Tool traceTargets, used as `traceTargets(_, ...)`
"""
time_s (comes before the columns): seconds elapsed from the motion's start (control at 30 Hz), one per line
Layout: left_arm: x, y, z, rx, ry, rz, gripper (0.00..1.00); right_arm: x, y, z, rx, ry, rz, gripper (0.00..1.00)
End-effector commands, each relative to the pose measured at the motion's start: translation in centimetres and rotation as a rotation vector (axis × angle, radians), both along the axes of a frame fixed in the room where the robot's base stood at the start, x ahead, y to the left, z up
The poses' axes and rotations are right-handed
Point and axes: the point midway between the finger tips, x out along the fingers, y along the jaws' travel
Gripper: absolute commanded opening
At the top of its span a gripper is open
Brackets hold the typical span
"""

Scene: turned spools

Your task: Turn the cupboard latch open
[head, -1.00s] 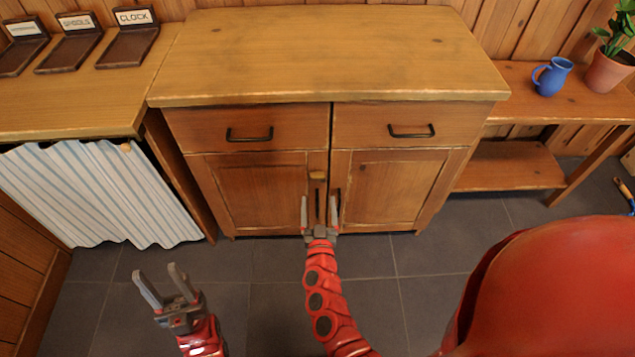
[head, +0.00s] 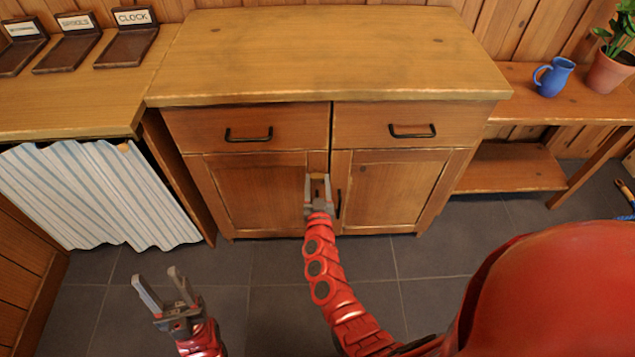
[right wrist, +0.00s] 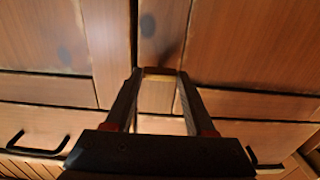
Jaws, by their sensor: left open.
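The cupboard (head: 250,190) stands ahead with two doors below two drawers. Its latch is a small light wooden block near the top of the seam between the doors. In the right wrist view the latch (right wrist: 157,95) lies between my right fingers. My right gripper (head: 318,180) is at the latch, its fingers on either side of it, and looks shut on it; it also shows in the right wrist view (right wrist: 159,80). Both doors are closed. My left gripper (head: 159,278) is open and empty, low over the floor at the left.
Black handles mark the left drawer (head: 248,135) and right drawer (head: 411,131). A striped curtain (head: 95,195) hangs at the left under a counter with labelled stands (head: 127,38). A blue mug (head: 555,77) and potted plant (head: 608,68) stand on the right bench. Floor before the cupboard is clear.

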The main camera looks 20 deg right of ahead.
Motion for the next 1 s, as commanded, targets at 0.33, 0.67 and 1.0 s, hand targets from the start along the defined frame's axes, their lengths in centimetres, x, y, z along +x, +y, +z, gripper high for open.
traceTargets(0.33, 0.0, 0.0, 0.0, 0.0, 0.0, 0.0, 0.5, 0.0, 0.0, 0.0, 0.0, 0.0, 0.0, 0.0)
traceTargets(0.67, 0.0, 0.0, -0.4, 0.0, 0.0, 0.0, 0.5, 0.0, -0.1, 0.0, 0.069, -0.021, -0.001, 0.0)
traceTargets(1.0, 0.0, 0.0, -1.7, 0.0, 0.0, 0.0, 0.5, 0.0, -0.2, -0.2, 0.322, -0.097, -0.004, 0.0)
